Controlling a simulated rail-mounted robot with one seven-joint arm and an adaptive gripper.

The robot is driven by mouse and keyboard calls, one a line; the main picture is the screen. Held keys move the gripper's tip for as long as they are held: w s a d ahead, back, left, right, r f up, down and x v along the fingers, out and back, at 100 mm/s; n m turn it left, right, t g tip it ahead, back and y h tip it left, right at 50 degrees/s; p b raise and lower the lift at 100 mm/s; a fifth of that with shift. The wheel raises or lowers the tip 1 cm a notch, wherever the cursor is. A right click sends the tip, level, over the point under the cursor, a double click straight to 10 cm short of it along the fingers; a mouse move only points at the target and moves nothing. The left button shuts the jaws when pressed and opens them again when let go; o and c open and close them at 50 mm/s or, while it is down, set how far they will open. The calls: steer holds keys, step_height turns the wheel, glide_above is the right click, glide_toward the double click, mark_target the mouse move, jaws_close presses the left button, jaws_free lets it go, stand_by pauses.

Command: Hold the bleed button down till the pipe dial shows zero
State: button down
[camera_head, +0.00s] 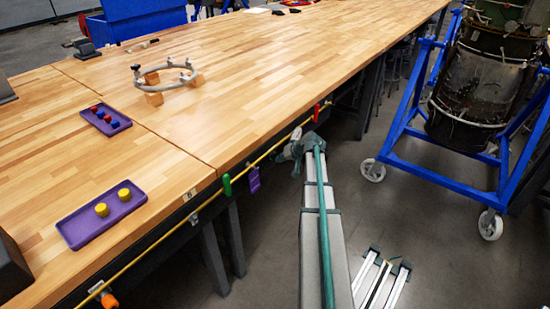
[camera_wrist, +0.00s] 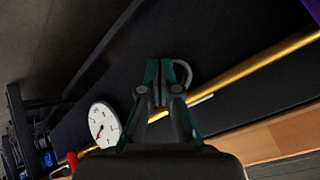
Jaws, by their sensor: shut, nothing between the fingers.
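The yellow pipe (camera_head: 160,238) runs along the bench's front side and crosses the wrist view (camera_wrist: 255,62) diagonally. The round white pipe dial (camera_wrist: 104,124) is left of my gripper in the wrist view; its needle is too small to read surely. My gripper (camera_wrist: 158,68) is shut and empty, its fingertips over the dark panel beside the pipe. A grey curved piece (camera_wrist: 184,73) shows right beside the fingertips. In the head view my gripper (camera_head: 284,155) is at the pipe, below the bench edge. I cannot make out the bleed button; the fingers may hide it.
A red handle (camera_head: 316,112) and a green handle (camera_head: 227,185) sit on the pipe, with a purple tag (camera_head: 254,180) nearby. An orange part (camera_head: 109,300) is at the near left. Purple trays (camera_head: 75,236) stand on the bench. A blue wheeled stand (camera_head: 415,178) is at right.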

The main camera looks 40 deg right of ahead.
steer(key=shift+w+a, duration=0.15)
steer(key=shift+w, duration=0.3)
stand_by(0.6)
stand_by(2.4)
steer(key=shift+s+d+b, duration=0.25)
steer(key=shift+s+b, duration=0.15)
steer(key=shift+s, duration=0.45)
steer(key=shift+s+d+b, duration=0.2)
steer(key=shift+s+d, duration=0.05)
steer(key=shift+s, duration=0.55)
steer(key=shift+s+d+b, duration=0.2)
steer(key=shift+s+d, duration=0.05)
steer(key=shift+s, duration=0.55)
steer(key=shift+s+d+b, duration=0.2)
steer(key=shift+s+d, duration=0.05)
steer(key=shift+s, duration=0.55)
